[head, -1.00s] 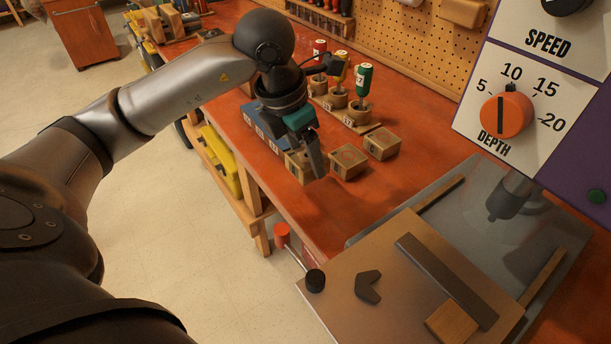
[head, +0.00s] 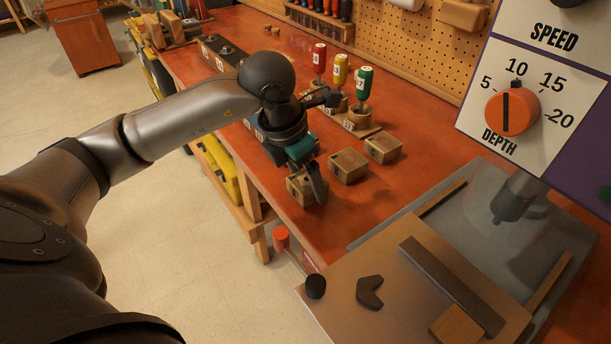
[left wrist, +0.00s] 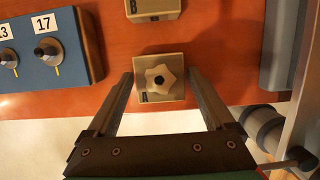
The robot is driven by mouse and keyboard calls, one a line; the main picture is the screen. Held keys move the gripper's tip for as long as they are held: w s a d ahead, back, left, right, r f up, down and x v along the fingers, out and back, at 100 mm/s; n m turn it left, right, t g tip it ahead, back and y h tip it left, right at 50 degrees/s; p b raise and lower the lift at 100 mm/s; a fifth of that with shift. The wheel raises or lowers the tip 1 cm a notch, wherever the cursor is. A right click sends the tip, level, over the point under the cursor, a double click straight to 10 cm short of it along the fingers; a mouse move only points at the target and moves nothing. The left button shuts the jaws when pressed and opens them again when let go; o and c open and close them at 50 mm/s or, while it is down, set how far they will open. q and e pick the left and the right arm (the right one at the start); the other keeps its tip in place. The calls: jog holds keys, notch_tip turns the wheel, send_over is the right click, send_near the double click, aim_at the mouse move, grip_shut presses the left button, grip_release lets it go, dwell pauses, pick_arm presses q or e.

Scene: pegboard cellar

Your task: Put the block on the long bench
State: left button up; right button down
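The block (head: 298,188) is a small wooden cube at the near edge of the long bench (head: 335,230), which has an orange-red top. In the left wrist view the block (left wrist: 144,79) shows a pale star-shaped knob on top. My left gripper (head: 318,186) reaches down over it. My right gripper is not in view.
Two similar wooden blocks (head: 347,166) (head: 384,149) stand in line behind. A blue box with numbered knobs (left wrist: 45,50) is close on the left. A drill press table (head: 400,255) fills the lower right.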

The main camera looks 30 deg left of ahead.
pick_arm(q)
jog(key=shift+o, duration=0.7)
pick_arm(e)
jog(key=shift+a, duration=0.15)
pick_arm(q)
jog(key=shift+r, duration=0.15)
jog(key=p+v, duration=0.2)
jog(key=v, duration=1)
jog(key=shift+p, duration=0.35)
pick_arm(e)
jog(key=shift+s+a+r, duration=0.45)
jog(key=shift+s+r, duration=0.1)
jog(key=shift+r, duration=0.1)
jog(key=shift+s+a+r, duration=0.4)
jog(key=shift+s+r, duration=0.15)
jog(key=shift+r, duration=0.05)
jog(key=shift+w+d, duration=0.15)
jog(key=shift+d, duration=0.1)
